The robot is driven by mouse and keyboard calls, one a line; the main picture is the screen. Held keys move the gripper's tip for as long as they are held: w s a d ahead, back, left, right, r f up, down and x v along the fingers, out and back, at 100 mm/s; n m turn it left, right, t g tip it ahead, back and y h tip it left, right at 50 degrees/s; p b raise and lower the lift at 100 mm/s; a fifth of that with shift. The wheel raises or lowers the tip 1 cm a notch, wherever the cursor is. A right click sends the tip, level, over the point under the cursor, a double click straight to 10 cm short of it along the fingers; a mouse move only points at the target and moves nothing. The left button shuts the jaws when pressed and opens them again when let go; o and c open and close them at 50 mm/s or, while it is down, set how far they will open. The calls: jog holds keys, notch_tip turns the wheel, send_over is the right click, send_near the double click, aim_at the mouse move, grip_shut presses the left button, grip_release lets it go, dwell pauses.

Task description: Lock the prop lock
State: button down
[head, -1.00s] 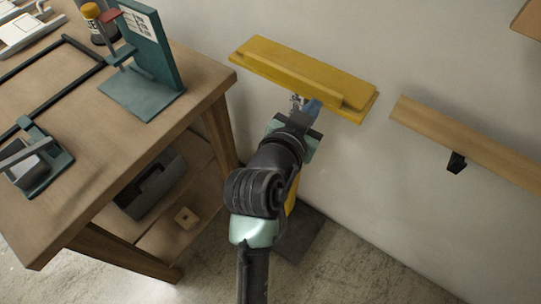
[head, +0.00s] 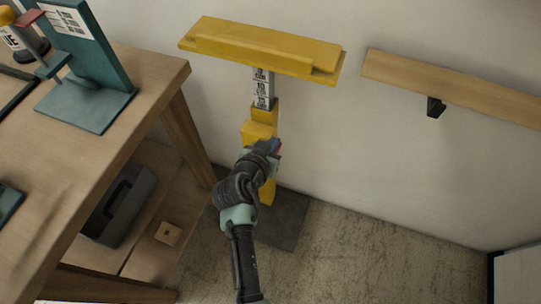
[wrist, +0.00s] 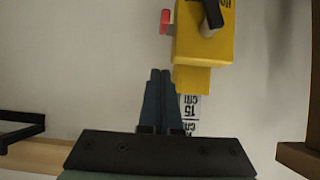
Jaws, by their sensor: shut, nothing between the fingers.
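The yellow prop stands against the wall, with a wide yellow top board (head: 260,50), a grey post with printed scale marks (head: 263,88) and a yellow lower column (head: 262,128). In the wrist view its yellow housing (wrist: 203,55) carries a black lever (wrist: 212,14) and a red knob (wrist: 165,21) on the side. The printed post (wrist: 190,108) shows beyond the housing. My gripper (head: 274,147) is in front of the lower column and hides part of it. In the wrist view my gripper's fingers (wrist: 160,74) are shut and empty, just beside the housing; I cannot tell whether they touch it.
A wooden workbench (head: 135,75) with a teal stand (head: 85,105) is on the left. A grey toolbox (head: 118,205) and a small wooden block (head: 168,233) sit on its lower shelf. A wooden rail (head: 450,85) with a black bracket (head: 436,106) is on the right wall. Floor right of the prop is clear.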

jog(key=shift+s+a+f, duration=0.1)
jog(key=shift+s+f, duration=0.1)
jog(key=shift+f, duration=0.4)
jog(key=shift+s+a+f, duration=0.1)
jog(key=shift+s+f, duration=0.15)
jog(key=shift+f, duration=0.4)
jog(key=shift+s+a+f, duration=0.1)
jog(key=shift+s+f, duration=0.1)
jog(key=shift+f, duration=0.4)
jog(key=shift+f+b, duration=0.1)
jog(key=shift+b, duration=0.25)
